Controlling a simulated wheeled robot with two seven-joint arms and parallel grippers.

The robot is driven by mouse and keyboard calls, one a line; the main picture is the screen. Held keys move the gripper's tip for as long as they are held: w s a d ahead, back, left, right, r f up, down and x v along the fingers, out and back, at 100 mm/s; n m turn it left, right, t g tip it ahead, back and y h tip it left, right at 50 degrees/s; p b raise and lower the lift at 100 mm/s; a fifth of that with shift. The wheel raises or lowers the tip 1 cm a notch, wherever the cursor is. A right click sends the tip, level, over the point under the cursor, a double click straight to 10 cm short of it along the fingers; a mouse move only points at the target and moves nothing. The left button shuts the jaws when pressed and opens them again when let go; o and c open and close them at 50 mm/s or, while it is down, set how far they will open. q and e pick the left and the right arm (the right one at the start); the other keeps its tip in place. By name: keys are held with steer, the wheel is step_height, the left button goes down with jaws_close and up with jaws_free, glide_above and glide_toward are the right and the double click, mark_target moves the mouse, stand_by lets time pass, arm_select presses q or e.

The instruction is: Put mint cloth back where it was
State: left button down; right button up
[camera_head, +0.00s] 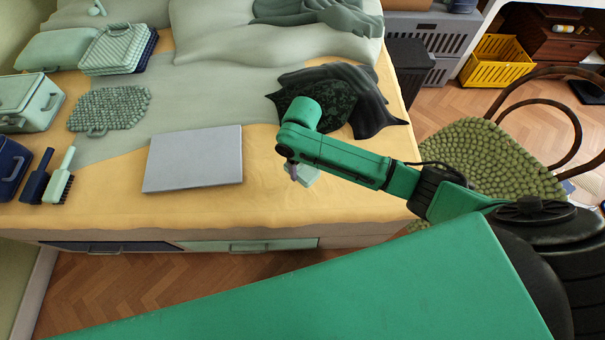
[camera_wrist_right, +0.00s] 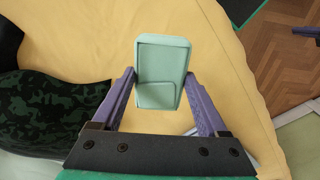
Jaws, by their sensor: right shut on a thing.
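My right gripper (camera_head: 292,172) is over the yellow sheet of the bed, right of a flat grey slab (camera_head: 195,160). In the head view the mint cloth (camera_head: 309,176) shows only partly beside the wrist. I cannot tell whether it touches the sheet.
A black patterned garment (camera_head: 345,92) lies behind my right arm. Mint brush (camera_head: 64,170), navy brush (camera_head: 38,178), woven mint bag (camera_head: 110,108) and mint case (camera_head: 28,108) are at the left. A chair (camera_head: 490,150) stands at the right. Yellow sheet near the front edge is clear.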

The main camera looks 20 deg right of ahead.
mark_target(302, 175)
step_height(302, 175, down, 5)
steer(key=shift+f, duration=0.1)
steer(key=o, duration=1.2)
step_height(302, 175, up, 12)
steer(key=shift+r+p, duration=0.1)
steer(key=shift+p, duration=0.2)
